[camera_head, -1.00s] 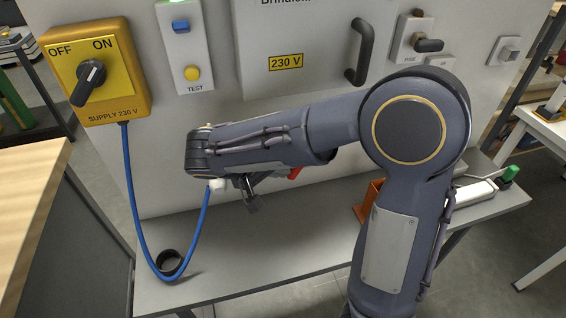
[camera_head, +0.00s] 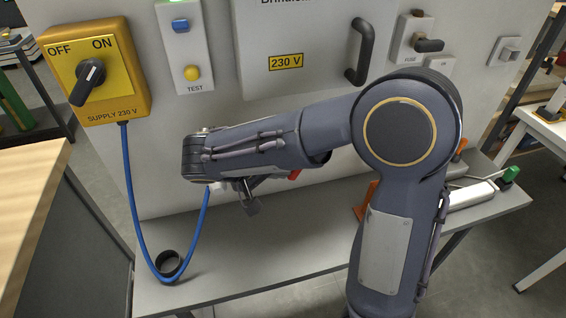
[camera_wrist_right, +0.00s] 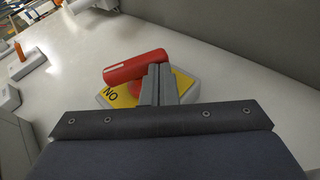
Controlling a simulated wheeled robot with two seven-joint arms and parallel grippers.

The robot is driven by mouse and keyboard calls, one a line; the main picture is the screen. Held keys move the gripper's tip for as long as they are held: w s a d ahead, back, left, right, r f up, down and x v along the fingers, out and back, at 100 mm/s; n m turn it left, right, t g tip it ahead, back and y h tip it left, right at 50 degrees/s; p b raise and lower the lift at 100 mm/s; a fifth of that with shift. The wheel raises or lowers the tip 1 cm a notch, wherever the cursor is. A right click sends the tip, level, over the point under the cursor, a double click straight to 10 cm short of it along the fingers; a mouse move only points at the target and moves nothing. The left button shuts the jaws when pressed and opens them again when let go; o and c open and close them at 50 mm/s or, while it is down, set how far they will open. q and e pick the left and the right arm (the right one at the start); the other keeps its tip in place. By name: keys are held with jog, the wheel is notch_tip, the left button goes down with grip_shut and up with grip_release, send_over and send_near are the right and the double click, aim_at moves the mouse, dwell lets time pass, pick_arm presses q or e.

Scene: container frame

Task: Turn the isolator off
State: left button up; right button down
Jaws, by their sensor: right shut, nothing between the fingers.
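In the right wrist view, a red handle (camera_wrist_right: 136,66) lies across a yellow plate (camera_wrist_right: 118,97) on a pale base; part of its lettering shows and reads upside down as ON. My right gripper (camera_wrist_right: 158,70) is shut and empty, its fingers overlapping the handle's lower side; I cannot tell whether they touch. In the head view a small red part (camera_head: 294,174) shows beside my right gripper (camera_head: 250,207); the rest is hidden behind my arm. A yellow supply box (camera_head: 97,75) with OFF and ON marks and a diagonal black knob (camera_head: 87,81) is at left. My left gripper is not in view.
A blue cable (camera_head: 136,215) hangs from the supply box and loops by a black ring (camera_head: 170,264) at the grey bench (camera_head: 285,240). A panel door with a dark handle (camera_head: 359,52) and a test box (camera_head: 184,45) are above. An orange piece (camera_head: 366,200) is partly behind my arm.

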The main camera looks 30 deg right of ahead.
dwell(0.8)
jog(key=v, duration=0.7)
jog(key=shift+a+r, duration=0.25)
jog(key=shift+a, duration=0.05)
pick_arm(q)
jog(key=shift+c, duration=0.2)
